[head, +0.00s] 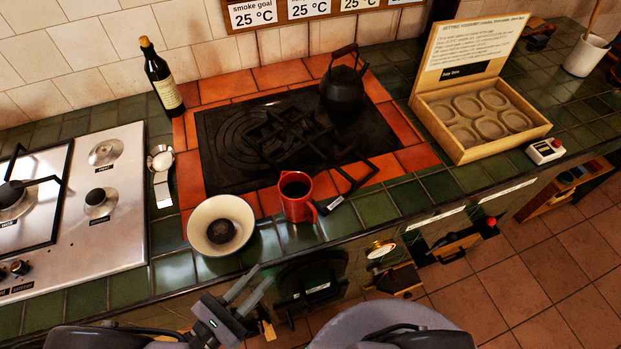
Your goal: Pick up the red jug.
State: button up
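The red jug (299,208) stands upright near the front edge of the green-tiled counter. Its dark opening faces up, and its handle is at the lower right. My gripper (262,276) is in front of the counter, below and left of the jug in the picture. Its two fingers are spread apart with nothing visible between them. It is apart from the jug.
A cream bowl (203,239) with a dark thing inside stands just left of the jug. A black metal tool (351,179) lies close on its right. Behind are the black hob (225,150) and kettle (343,92). An open wooden box (480,147) stands right.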

aim_at(313, 220)
jog(key=b+x, duration=0.6)
jog(key=x, duration=1)
jog(key=shift+w+d+f, duration=0.2)
jog(key=shift+w+d, duration=0.05)
jog(key=shift+d, duration=0.05)
jog(key=shift+r, duration=0.1)
grip_shut()
